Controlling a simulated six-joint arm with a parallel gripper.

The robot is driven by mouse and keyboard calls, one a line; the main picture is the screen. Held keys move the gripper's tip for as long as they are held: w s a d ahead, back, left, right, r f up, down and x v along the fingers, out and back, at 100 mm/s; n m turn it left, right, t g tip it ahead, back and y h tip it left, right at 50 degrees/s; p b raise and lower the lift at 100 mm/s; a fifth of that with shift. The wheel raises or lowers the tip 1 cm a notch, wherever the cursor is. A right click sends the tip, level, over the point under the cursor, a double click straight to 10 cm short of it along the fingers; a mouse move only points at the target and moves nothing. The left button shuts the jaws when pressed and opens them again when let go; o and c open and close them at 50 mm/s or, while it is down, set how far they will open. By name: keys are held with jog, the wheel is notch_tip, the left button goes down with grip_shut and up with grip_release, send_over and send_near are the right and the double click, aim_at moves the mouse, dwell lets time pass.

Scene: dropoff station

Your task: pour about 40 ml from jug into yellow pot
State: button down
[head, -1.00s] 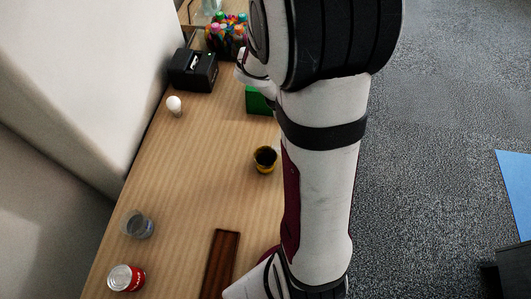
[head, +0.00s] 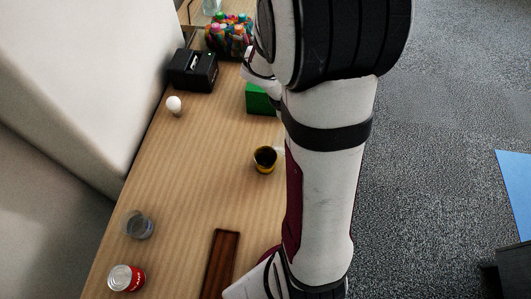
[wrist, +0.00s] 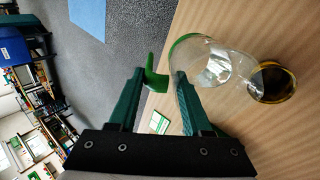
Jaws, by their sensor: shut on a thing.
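The yellow pot (head: 265,159) stands on the table left of my arm, with a dark inside. It also shows at the right of the wrist view (wrist: 272,83). My gripper (wrist: 159,74) is shut on the jug (wrist: 205,62), a clear glass vessel with green parts at its handle and rim. In the wrist view the jug's mouth side overlaps the pot's near edge, and the jug looks tilted. I cannot tell whether liquid is flowing or how much the jug holds. In the head view my arm hides the gripper and most of the jug.
A clear glass (head: 138,225), a red can (head: 127,278) and a brown tray (head: 220,265) are at the near end of the table. A white egg-like object (head: 174,104), a black device (head: 193,70), a green box (head: 258,99) and colourful markers (head: 229,38) are farther back.

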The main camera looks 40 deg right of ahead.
jog(key=s+d+f+t+y, duration=0.4)
jog(key=d+f+y, duration=0.1)
jog(key=d+y, duration=0.1)
jog(key=shift+d+f, duration=0.2)
jog(key=shift+f, duration=0.1)
dwell(0.5)
